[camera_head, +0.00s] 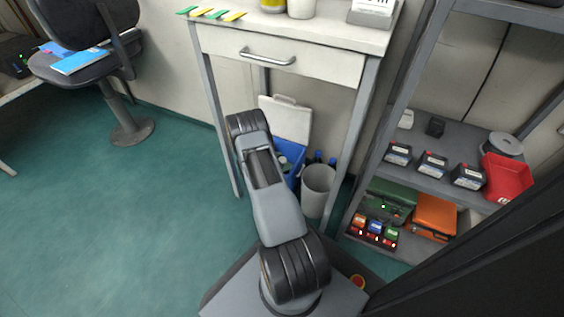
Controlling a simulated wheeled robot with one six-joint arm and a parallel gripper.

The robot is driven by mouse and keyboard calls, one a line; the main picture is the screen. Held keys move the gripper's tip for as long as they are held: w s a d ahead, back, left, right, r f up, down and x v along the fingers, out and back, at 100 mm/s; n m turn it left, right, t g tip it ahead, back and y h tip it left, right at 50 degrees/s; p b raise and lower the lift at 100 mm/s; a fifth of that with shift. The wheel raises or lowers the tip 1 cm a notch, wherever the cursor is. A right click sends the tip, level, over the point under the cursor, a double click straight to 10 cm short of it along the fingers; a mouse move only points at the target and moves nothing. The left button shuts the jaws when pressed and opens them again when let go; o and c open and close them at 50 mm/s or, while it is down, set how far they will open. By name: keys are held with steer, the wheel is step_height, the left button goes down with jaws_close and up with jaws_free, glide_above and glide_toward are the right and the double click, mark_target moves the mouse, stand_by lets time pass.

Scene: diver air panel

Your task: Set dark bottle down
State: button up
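My arm rises from my base and bends at its upper joint in front of the white desk. My gripper is not in view; the arm hides whatever lies beyond that joint. I cannot tell whether it holds anything. Two small dark blue bottle-like tops (318,157) show under the desk, behind a grey bin. I cannot tell whether either is the dark bottle. A blue cooler box (291,149) with its white lid (288,118) raised stands under the desk, partly hidden by my arm.
The white desk (325,58) has a drawer and thin grey legs. The grey bin (318,188) stands under it. A shelf rack (452,146) at right holds a red tray (507,177) and several cases. A chair (88,58) stands at left. The green floor (110,225) is clear there.

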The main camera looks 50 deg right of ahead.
steer(key=shift+o, duration=0.5)
steer(key=shift+s+a+f, duration=0.1)
steer(key=shift+s+f, duration=0.1)
steer(key=shift+f, duration=0.05)
steer(key=shift+r, duration=0.35)
steer(key=p+v, duration=0.4)
steer(key=v, duration=0.8)
steer(key=shift+r+p, duration=0.35)
steer(key=shift+r, duration=0.05)
